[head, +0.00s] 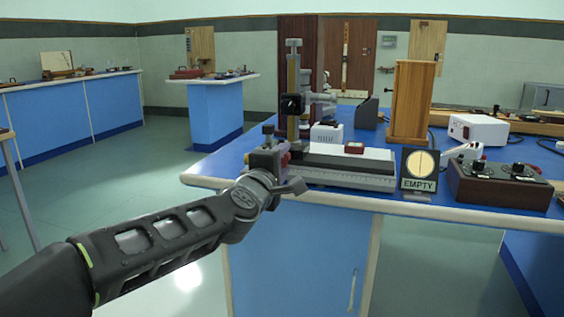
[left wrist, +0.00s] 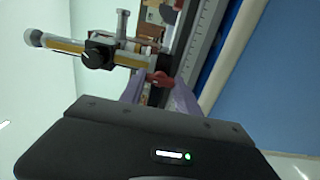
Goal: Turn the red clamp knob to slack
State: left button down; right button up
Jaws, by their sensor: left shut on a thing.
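The red clamp knob (left wrist: 160,78) shows in the left wrist view between the two purple fingers of my left gripper (left wrist: 157,88), which is shut on it. In the head view my left gripper (head: 284,157) is at the foot of the upright brass-coloured post (head: 292,75), at the left end of the grey scaled bench (head: 345,177). The knob is mostly hidden there behind the gripper, so its turned angle cannot be told. The post with its black clamp block (left wrist: 98,54) also shows in the left wrist view. My right gripper is not in view.
The blue-topped table (head: 215,165) has a pale rim. An "EMPTY" sign (head: 418,170) and a dark box with knobs (head: 499,185) stand to the right. A wooden block (head: 410,100) stands behind. The floor at left is clear.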

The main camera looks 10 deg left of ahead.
pick_arm(q)
jog(key=c, duration=0.9)
grip_release()
jog(key=shift+s, duration=0.1)
jog(key=s, duration=0.5)
jog(key=s+p, duration=0.1)
jog(key=s, duration=0.1)
jog(key=shift+s+a, duration=0.25)
jog(key=shift+s, duration=0.05)
